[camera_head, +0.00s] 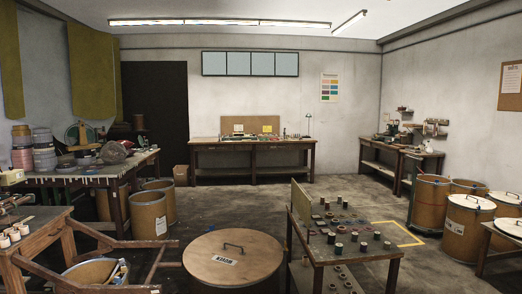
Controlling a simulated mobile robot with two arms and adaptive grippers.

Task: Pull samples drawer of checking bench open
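No label in view tells me which bench is the checking bench. A long wooden bench (278,143) stands against the far wall, below a dark-framed window. A low back panel (250,125) and small items sit on its top. Its front is dark and small at this distance, so I cannot make out a samples drawer or whether one is open. Another bench (383,146) stands at the right wall with small items on it. Neither of my grippers is in view.
A round wooden lid (233,257) and a low table (340,253) with several spools are close in front. Drums (428,200) stand at right. A loaded table (85,174) and a wooden frame (112,243) are at left. Open floor (240,205) lies between.

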